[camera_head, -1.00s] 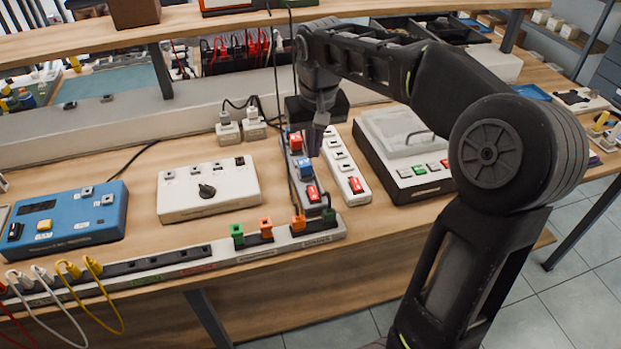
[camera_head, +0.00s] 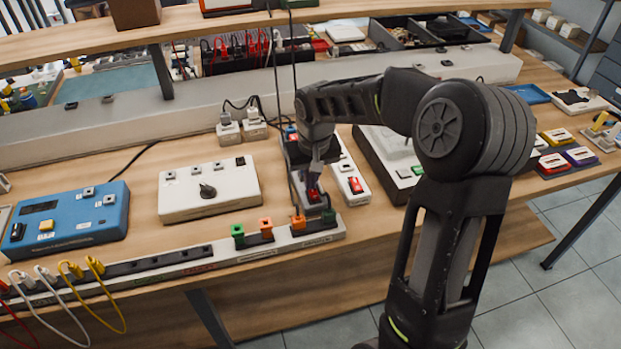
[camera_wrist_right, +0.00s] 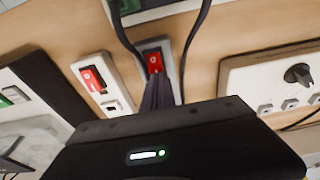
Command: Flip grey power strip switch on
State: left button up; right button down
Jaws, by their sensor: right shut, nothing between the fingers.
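The grey power strip (camera_head: 321,209) lies on the bench, its upper part hidden behind my right arm in the head view. Its red switch (camera_head: 313,194) is at the near end and also shows in the right wrist view (camera_wrist_right: 155,62). My right gripper (camera_head: 312,187) is shut and empty, pointing down with its tips at or just above the red switch. In the right wrist view the dark fingers (camera_wrist_right: 160,92) overlap the switch's edge; I cannot tell whether they touch it. My left gripper is not in view.
A white power strip with a red switch (camera_head: 355,185) lies close on the right. A white box with a black knob (camera_head: 208,191) is on the left. Dark cables (camera_wrist_right: 190,40) hang beside the gripper. A long strip with coloured plugs (camera_head: 200,262) runs along the front edge.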

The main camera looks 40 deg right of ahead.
jog(key=shift+w+p, duration=0.1)
jog(key=shift+p, duration=0.5)
jog(key=shift+f+g+p, duration=0.1)
jog(key=shift+g+p, duration=0.2)
jog(key=shift+w+f, duration=0.1)
jog(key=shift+f, duration=0.1)
jog(key=shift+b, duration=0.3)
jog(key=shift+s+a+r, duration=0.1)
jog(key=shift+s+r, duration=0.05)
jog(key=shift+s, duration=0.25)
jog(key=shift+s+a+r, duration=0.1)
jog(key=shift+s+r, duration=0.05)
jog(key=shift+s, duration=0.25)
